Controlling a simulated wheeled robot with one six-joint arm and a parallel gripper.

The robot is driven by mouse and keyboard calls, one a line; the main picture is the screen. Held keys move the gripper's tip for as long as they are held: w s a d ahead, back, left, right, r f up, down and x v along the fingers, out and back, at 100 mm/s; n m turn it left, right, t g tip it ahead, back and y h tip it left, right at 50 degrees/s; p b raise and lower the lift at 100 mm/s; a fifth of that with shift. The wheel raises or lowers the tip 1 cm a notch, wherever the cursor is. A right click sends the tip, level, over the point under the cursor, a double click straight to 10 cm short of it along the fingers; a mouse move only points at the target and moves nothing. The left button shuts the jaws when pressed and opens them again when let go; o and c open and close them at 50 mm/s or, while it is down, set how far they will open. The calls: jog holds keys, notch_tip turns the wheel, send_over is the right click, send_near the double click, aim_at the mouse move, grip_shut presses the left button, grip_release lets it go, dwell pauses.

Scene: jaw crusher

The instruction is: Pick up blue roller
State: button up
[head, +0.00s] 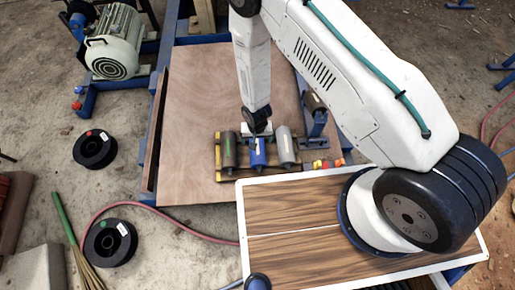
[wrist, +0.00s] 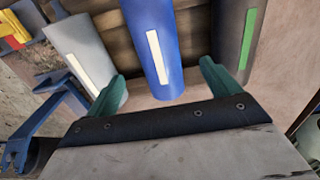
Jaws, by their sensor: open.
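The blue roller (head: 258,156) lies in a wooden tray on the brown board, between a dark grey-green roller (head: 229,150) and a light grey roller (head: 286,146). In the wrist view the blue roller (wrist: 158,45) bears a pale strip and lies between my two green fingertips. My gripper (wrist: 164,82) is open, with one finger on each side of the blue roller's near end. I cannot tell whether the fingers touch it. In the head view my gripper (head: 257,132) is above the far end of the blue roller and partly hides it.
The brown board (head: 195,90) is clear behind and left of the tray.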

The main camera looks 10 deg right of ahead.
aim_at(257, 149)
notch_tip(257, 149, down, 8)
jog(key=shift+d+f, duration=0.1)
dwell(0.4)
jog(key=c, duration=1.5)
jog(key=shift+c, duration=1.1)
